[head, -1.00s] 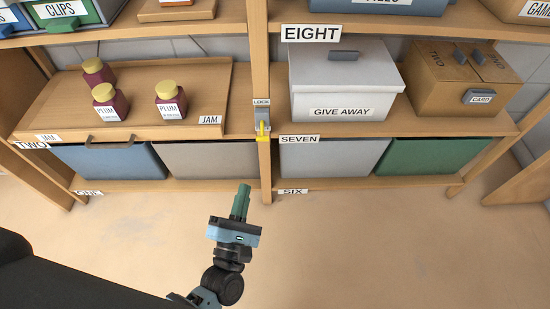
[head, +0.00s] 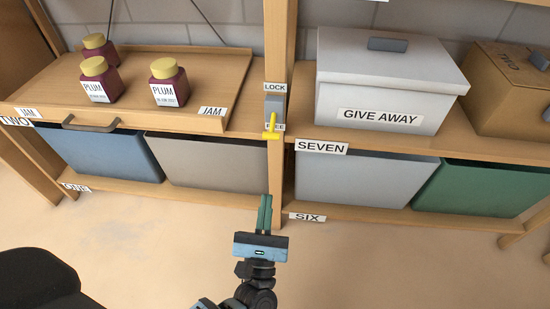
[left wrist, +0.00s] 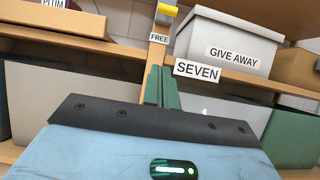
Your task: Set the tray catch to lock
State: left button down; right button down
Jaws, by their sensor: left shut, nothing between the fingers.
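The tray catch (head: 275,108) is a grey block on the wooden post, with a LOCK label (head: 275,88) above and a FREE label (head: 276,126) low on it. Its yellow lever (head: 271,129) hangs down at FREE. The lever's yellow end also shows at the top of the left wrist view (left wrist: 168,10). The wooden jam tray (head: 215,85) sits on the shelf left of the catch. My left gripper (head: 265,203) is shut and empty, below the lever and apart from it. Its green fingers (left wrist: 162,85) point up toward the post. My right gripper is not in view.
Several plum jars (head: 168,82) stand on the tray, which has a handle (head: 90,125) in front. Blue (head: 100,152) and grey (head: 205,162) bins fill the shelf below. A white GIVE AWAY box (head: 380,85) stands right of the post. The floor in front is clear.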

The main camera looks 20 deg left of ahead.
pick_arm(q)
send_near(273, 123)
jog(key=shift+w+a, duration=0.7)
jog(key=shift+w, duration=1.65)
jog(key=shift+f, duration=0.1)
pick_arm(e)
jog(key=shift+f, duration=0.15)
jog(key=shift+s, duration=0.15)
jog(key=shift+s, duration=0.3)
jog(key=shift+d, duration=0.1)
